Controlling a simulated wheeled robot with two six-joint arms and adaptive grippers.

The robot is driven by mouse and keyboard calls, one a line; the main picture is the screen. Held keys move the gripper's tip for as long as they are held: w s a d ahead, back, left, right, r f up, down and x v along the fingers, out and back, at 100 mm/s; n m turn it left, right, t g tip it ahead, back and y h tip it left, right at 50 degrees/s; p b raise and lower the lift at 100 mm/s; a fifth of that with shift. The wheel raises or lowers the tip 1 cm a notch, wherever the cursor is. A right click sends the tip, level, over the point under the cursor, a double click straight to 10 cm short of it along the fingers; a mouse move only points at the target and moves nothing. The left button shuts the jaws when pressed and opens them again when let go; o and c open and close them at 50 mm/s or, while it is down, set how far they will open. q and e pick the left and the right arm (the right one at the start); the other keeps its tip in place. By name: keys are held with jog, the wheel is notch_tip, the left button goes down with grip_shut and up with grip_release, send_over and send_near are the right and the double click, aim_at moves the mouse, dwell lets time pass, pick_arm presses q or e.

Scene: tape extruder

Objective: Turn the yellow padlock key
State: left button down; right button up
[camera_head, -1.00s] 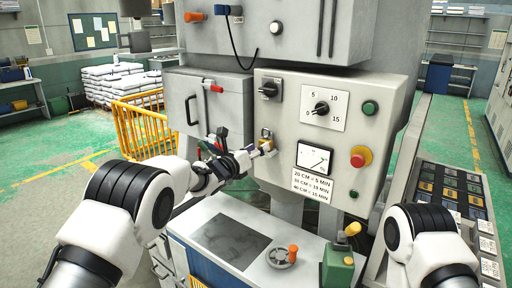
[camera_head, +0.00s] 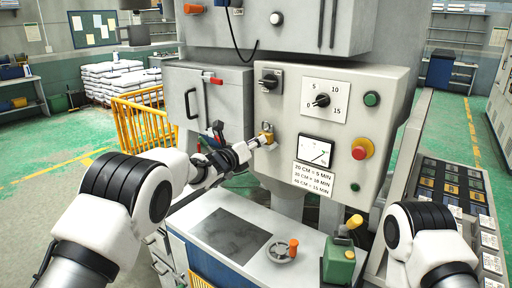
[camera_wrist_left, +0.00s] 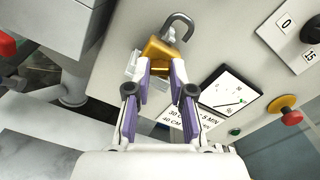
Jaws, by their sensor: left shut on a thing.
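The yellow padlock (camera_head: 266,136) hangs at the left edge of the grey control panel. In the left wrist view the padlock's gold body (camera_wrist_left: 158,48) is just beyond my fingertips, and its grey shackle (camera_wrist_left: 182,22) curves up to the right. The shackle looks raised, but its far end is unclear. My left gripper (camera_head: 257,143) reaches the padlock from the left. In the left wrist view its purple-padded fingers (camera_wrist_left: 160,72) are shut at the padlock's lower end, where the key would sit. The key itself is hidden between the fingers. My right gripper is out of view.
The panel carries a dial (camera_head: 321,100), a gauge (camera_head: 316,151), a red button on a yellow base (camera_head: 361,149) and a black knob (camera_head: 269,81). A worktop (camera_head: 215,205) with an orange-handled wheel (camera_head: 282,251) lies below. A yellow railing (camera_head: 140,125) stands left.

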pick_arm(q)
jog(key=shift+f+n+b, duration=0.1)
jog(key=shift+n+b, duration=0.95)
jog(key=shift+n, duration=4.95)
jog(key=c, duration=1)
grip_release()
jog(key=v, duration=1.2)
